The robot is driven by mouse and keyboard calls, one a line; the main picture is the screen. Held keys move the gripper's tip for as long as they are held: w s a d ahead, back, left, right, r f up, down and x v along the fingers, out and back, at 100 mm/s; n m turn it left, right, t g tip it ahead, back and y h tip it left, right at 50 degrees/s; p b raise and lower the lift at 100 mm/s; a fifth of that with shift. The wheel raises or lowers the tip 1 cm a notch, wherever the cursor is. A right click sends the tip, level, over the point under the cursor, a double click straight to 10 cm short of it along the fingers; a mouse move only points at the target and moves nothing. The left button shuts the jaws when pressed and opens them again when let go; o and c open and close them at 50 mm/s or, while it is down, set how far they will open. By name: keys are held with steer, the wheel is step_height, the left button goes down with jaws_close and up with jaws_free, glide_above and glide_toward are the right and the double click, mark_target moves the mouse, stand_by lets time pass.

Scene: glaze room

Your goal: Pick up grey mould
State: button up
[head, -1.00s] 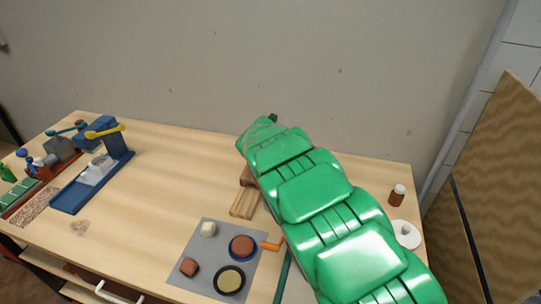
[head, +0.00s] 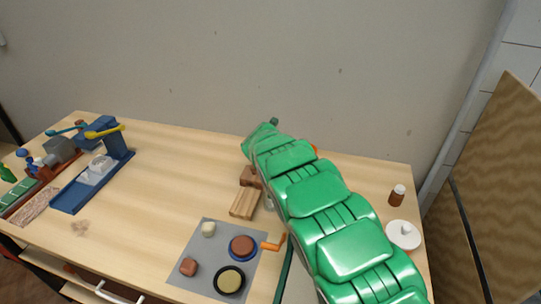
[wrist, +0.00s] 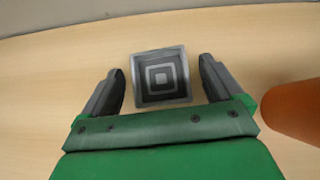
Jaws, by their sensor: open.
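The grey mould (wrist: 160,78) shows in the wrist view as a square grey piece with nested squares on its face. It lies on the pale wooden table between the two fingers of my gripper (wrist: 162,68). The gripper is open, with one dark finger on each side of the mould. A small gap shows on both sides, the right one narrower, and the fingers do not appear to grip it. In the head view my green arm covers that spot, and I cannot make out the mould there.
An orange rounded thing (wrist: 297,112) is close at the right in the wrist view. A brown block (head: 250,176) and a slotted wooden piece (head: 245,203) lie left of my arm. A brown bottle (head: 397,196) and white lidded disc (head: 403,235) stand right.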

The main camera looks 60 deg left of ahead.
steer(key=shift+c, duration=0.2)
steer(key=c, duration=1)
steer(key=shift+c, duration=0.2)
steer(key=shift+r, duration=1.4)
steer(key=shift+s+d+r, duration=0.15)
steer(key=shift+d+r, duration=0.15)
steer(key=shift+r, duration=0.35)
steer(key=shift+s+d+r, duration=0.15)
steer(key=shift+d+r, duration=0.25)
steer(key=shift+d, duration=0.1)
steer(key=s+d+r, duration=0.4)
steer(key=d+r, duration=0.4)
steer(key=d, duration=0.3)
steer(key=shift+s+d, duration=0.15)
steer(key=shift+s, duration=0.25)
